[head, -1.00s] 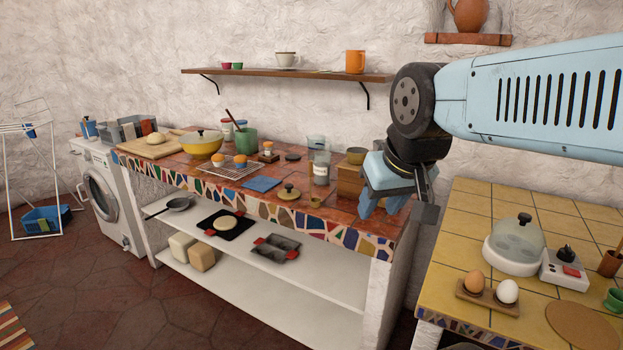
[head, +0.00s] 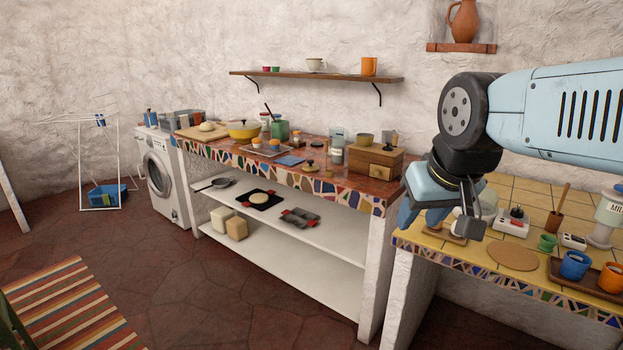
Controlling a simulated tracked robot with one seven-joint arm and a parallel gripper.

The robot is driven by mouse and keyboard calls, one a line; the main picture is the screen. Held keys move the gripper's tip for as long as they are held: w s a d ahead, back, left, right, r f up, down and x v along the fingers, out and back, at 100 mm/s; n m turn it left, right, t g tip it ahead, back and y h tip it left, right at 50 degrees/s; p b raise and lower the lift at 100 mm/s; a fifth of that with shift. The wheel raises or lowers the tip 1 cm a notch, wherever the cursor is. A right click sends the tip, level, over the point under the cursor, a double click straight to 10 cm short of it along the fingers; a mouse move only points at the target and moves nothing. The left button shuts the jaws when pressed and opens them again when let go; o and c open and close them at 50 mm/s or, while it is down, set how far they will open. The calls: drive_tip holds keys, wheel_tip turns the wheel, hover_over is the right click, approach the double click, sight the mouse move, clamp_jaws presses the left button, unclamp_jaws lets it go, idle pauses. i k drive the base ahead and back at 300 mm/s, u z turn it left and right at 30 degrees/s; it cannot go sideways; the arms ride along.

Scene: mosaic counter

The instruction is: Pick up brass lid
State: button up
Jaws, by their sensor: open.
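The brass lid (head: 310,166), a small round lid with a knob on top, lies near the front edge of the mosaic counter (head: 352,188). It is small in the picture. The lid is in plain view.
A wooden drawer box (head: 375,162) stands between the lid and my gripper in the picture. A blue cloth (head: 290,160) lies left of the lid, and a glass jar (head: 337,150) stands behind it. The floor (head: 235,300) before the counter is clear.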

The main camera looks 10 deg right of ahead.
sight(310, 167)
drive_tip(key=u, duration=0.7)
drive_tip(key=i, duration=1.9)
drive_tip(key=z, duration=0.45)
